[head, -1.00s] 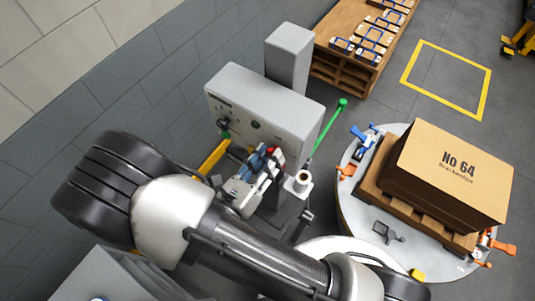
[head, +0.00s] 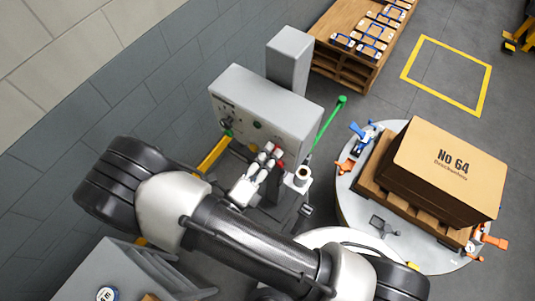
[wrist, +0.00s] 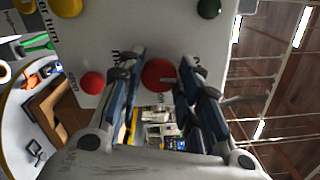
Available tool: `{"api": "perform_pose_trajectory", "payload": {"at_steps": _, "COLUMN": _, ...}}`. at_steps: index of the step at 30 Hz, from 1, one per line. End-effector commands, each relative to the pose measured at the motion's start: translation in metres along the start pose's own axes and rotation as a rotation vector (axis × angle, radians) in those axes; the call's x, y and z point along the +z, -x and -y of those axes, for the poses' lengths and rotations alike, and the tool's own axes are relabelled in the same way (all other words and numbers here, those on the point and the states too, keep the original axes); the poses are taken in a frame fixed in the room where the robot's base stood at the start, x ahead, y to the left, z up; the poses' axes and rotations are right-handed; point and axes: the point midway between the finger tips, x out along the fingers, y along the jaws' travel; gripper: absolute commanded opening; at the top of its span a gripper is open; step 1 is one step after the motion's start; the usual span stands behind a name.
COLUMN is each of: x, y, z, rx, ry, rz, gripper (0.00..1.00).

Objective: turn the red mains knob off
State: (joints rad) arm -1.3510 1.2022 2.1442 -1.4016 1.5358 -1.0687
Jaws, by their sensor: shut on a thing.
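The red mains knob (wrist: 158,75) is on the grey front panel of the control box (head: 265,102). In the wrist view it sits between the two fingers of my gripper (wrist: 157,80), which are shut on it from either side. In the head view my gripper (head: 270,155) is at the lower right of the panel and largely covers the knob. A second red button (wrist: 92,82) is just left of the fingers in the wrist view. The knob's pointer and exact angle cannot be made out.
A green button (wrist: 208,8) and a yellow one (wrist: 68,6) are also on the panel. A green-tipped rod (head: 328,125) and a small stand with a cup-like part (head: 301,176) are close right of my gripper. A carton (head: 445,170) sits on a round turntable (head: 350,202).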

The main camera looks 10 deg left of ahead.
Motion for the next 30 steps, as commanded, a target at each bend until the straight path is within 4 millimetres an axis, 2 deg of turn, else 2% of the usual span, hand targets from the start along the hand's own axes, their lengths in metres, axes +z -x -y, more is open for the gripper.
{"api": "perform_pose_trajectory", "payload": {"at_steps": 9, "x": -0.0002, "y": 0.0, "z": -0.0005, "rx": 0.001, "ry": 0.105, "rz": 0.0, "gripper": 0.09}}
{"api": "perform_pose_trajectory", "payload": {"at_steps": 24, "x": -0.0004, "y": 0.0, "z": -0.0007, "rx": 0.001, "ry": 0.121, "rz": 0.0, "gripper": 0.09}}
{"api": "perform_pose_trajectory", "payload": {"at_steps": 25, "x": -0.0004, "y": 0.0, "z": -0.0007, "rx": 0.001, "ry": 0.121, "rz": 0.0, "gripper": 0.34}}
{"api": "perform_pose_trajectory", "payload": {"at_steps": 30, "x": -0.0003, "y": 0.0, "z": -0.0006, "rx": 0.0, "ry": 0.12, "rz": 0.0, "gripper": 0.45}}
